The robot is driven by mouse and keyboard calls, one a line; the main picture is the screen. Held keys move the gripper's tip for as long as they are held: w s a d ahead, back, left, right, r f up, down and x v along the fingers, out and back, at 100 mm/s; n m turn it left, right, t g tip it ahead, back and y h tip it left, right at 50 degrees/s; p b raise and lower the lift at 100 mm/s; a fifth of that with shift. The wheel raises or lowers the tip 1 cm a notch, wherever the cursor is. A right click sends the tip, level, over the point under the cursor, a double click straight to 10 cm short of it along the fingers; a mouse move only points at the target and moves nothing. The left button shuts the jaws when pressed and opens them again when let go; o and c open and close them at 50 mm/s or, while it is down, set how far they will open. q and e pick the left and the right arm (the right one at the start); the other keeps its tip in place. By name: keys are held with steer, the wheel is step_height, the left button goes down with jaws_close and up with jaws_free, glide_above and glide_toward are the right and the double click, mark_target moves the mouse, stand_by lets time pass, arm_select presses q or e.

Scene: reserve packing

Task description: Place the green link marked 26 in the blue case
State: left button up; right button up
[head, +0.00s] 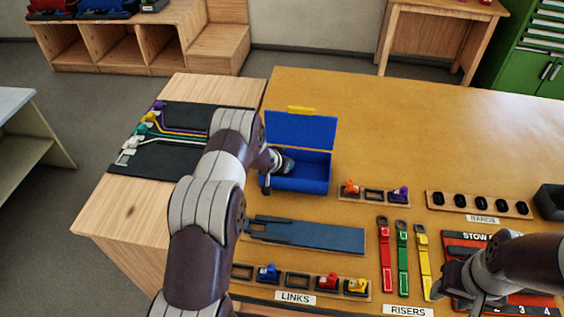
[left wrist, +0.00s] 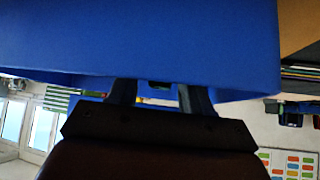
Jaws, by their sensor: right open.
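The blue case (head: 312,185) stands on the table with its lid up. My left arm reaches over to it, and my left gripper (head: 282,163) is at the case's left part, its tips hidden. In the left wrist view its two fingers (left wrist: 158,92) stand apart beside a large blue surface. A small dark greenish patch shows between them, too unclear to name. I cannot make out the green link marked 26 in either view. My right gripper (head: 466,297) is open at the lower right, over the red stow board (head: 462,241).
The links rack (head: 328,283) holds blue, red and yellow links. A small rack (head: 373,197) right of the case holds an orange-red and a purple one. Risers (head: 403,258), a slate-blue tray (head: 320,237) and the bands rack (head: 478,205) lie nearby. The far table is clear.

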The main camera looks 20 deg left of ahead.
arm_select(q)
steer(key=shift+r+p, duration=0.3)
steer(key=shift+r, duration=0.05)
steer(key=shift+s+r+b, duration=0.15)
steer(key=shift+s+b, duration=0.1)
steer(key=shift+b, duration=0.05)
steer(key=s+d+r+g+y+b, duration=0.1)
steer(key=s+d+r+g+b, duration=0.3)
steer(key=s+r, duration=1)
steer(key=s+d+r+g+p, duration=0.1)
steer(key=s+d, duration=0.3)
steer(key=s, duration=0.5)
steer(key=s+d+r+g+p, duration=0.1)
steer(key=s+d, duration=0.3)
steer(key=s, duration=0.6)
steer(key=shift+s+r+g+h, duration=0.15)
steer(key=shift+r+g+h, duration=0.25)
steer(key=shift+r+g, duration=0.2)
